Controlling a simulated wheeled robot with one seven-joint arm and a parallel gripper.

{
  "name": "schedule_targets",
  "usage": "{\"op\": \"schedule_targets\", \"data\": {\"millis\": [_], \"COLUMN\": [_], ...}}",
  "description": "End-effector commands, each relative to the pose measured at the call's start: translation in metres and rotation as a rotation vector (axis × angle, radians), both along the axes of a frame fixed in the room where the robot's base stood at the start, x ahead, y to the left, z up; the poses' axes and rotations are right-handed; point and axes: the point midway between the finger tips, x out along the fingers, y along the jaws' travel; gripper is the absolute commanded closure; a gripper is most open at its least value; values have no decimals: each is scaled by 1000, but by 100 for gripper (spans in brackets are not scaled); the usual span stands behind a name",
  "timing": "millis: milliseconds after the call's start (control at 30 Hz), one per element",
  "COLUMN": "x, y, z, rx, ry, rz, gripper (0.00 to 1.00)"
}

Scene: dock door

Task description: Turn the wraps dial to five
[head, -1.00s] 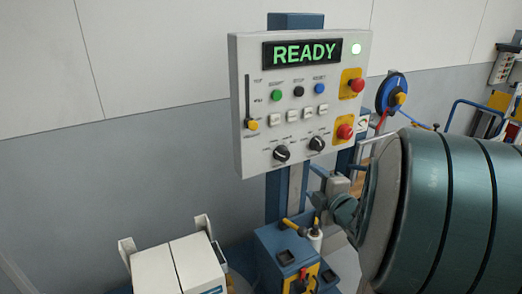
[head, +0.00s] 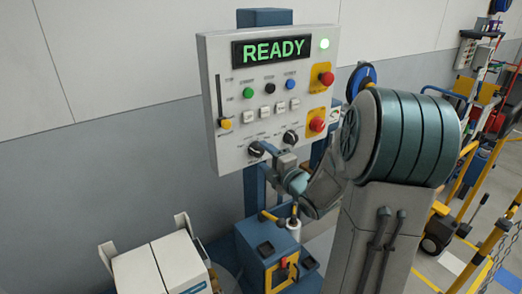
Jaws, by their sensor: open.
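The grey control panel (head: 225,155) stands upright with a green READY display (head: 274,49). Two black dials sit along its lower edge, a left dial (head: 256,149) and a right dial (head: 290,137). Their labels are too small to read, so I cannot tell which is the wraps dial or what number either points at. My gripper (head: 272,156) is open, with its fingertips close to the left dial and just below the right dial. I cannot tell whether it touches either one.
Two red stop buttons (head: 317,124) on yellow plates line the panel's right side. A slider with a yellow knob (head: 226,124) is at the left. White boxes (head: 165,268) stand below left. A blue machine base (head: 265,262) stands under the panel. Yellow rails (head: 474,185) are at right.

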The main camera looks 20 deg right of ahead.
Motion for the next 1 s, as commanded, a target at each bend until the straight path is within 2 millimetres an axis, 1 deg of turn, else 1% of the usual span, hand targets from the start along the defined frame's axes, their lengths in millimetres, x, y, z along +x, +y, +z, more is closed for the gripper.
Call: {"op": "schedule_targets", "data": {"millis": [33,100,233,400,600,633,667,700,767,800,1000], "x": [7,15,25,29,29,29,29,29,29,29,29], "y": [1,3,5,5,5,5,5,5,5,5,6], "z": [2,2,1,0,0,0,0,0,0,0,0], "rx": [2,1,0,0,0,0,0,0,0,0,4], "ry": [0,0,0,0,0,0,0,0,0,0,1], "rz": [1,1,0,-1,-1,-1,-1,-1,-1,-1,-1], "gripper": [40,40,40,40,40,46,54,66,82,85,85]}}
